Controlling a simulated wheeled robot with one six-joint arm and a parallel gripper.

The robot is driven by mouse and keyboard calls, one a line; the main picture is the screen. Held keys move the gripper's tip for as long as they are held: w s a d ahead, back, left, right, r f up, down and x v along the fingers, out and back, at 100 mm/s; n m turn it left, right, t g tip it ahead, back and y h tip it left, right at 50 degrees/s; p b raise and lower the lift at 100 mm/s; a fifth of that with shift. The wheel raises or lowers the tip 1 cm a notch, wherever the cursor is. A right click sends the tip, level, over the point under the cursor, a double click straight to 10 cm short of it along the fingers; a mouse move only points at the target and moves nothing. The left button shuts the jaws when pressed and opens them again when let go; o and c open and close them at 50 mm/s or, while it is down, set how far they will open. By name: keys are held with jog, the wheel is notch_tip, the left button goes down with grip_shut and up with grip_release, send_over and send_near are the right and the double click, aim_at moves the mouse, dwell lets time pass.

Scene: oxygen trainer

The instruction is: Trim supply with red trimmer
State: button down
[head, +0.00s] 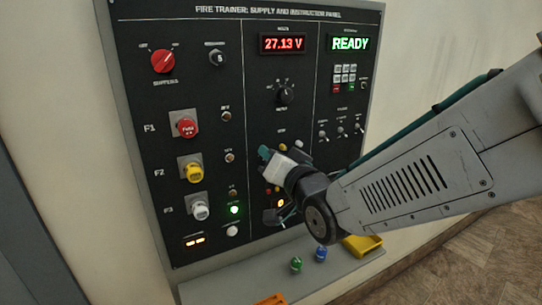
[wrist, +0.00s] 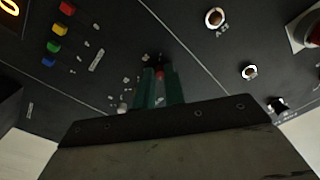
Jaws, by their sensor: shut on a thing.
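My gripper (head: 266,154) is at the black panel (head: 215,85), low in its middle column, with teal fingertips toward the face. In the wrist view my gripper (wrist: 159,76) is shut on the red trimmer (wrist: 160,73); only a small red part shows between the green fingers. Its tip is at or close to the panel face; I cannot tell whether it sits in a hole. The red supply readout (head: 283,44) shows 27.13 V. The green display (head: 350,43) reads READY. The trim point itself is hidden or too dark to make out.
A grey shelf (head: 224,290) runs below the panel. A green-topped piece (head: 296,264) and a blue-topped piece (head: 320,254) stand on it, near a yellow tray (head: 362,245) and an orange thing (head: 271,299). Red, yellow and white knobs line the panel's left column.

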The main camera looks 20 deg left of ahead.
jog(key=m, duration=0.5)
dwell(0.5)
jog(key=c, duration=1.5)
grip_release()
jog(key=shift+s+d, duration=0.1)
jog(key=shift+d, duration=0.05)
jog(key=v, duration=0.7)
jog(key=shift+s+d+f, duration=0.1)
jog(key=shift+s+d, duration=0.05)
jog(key=shift+s, duration=0.05)
